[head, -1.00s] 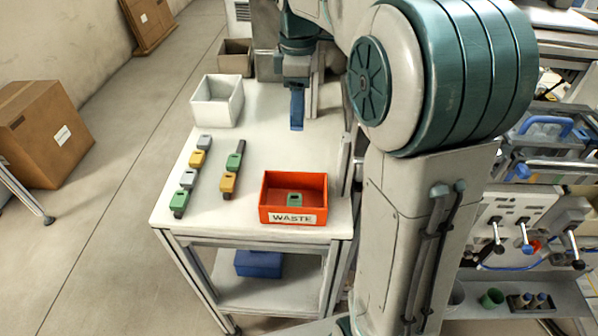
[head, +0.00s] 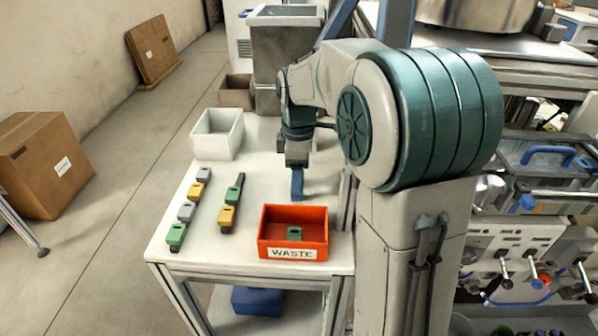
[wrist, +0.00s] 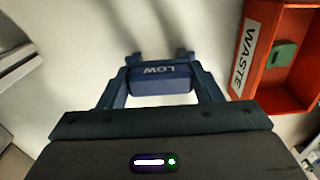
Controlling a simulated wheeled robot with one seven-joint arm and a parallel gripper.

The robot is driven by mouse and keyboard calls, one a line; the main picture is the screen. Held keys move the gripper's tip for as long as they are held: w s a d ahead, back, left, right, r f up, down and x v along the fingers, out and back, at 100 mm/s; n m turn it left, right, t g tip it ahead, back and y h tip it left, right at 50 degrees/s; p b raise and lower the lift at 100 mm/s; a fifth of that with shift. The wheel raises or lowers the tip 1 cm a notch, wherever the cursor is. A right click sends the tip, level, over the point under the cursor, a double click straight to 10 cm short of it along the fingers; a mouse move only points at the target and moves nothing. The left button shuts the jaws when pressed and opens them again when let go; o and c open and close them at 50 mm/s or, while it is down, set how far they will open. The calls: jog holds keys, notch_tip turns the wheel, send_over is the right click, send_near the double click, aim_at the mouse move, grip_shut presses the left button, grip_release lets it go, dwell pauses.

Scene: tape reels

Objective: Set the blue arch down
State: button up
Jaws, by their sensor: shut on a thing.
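In the head view the blue shape at the gripper's end (head: 297,184) is over the white tabletop (head: 215,258), just behind the red bin. I cannot tell the arch apart from the fingers there. I cannot tell whether the arch touches the tabletop.
The red WASTE bin (head: 292,254) holds a green piece (head: 294,233); it also shows at right in the wrist view (wrist: 248,60). Two rows of grey, yellow and green pieces (head: 187,211) lie left. A white bin (head: 217,134) stands behind them.

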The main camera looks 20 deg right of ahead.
jog(key=shift+f, duration=0.1)
jog(key=o, duration=1)
notch_tip(320, 180, up, 12)
jog(key=p, duration=0.1)
jog(key=shift+r, duration=0.2)
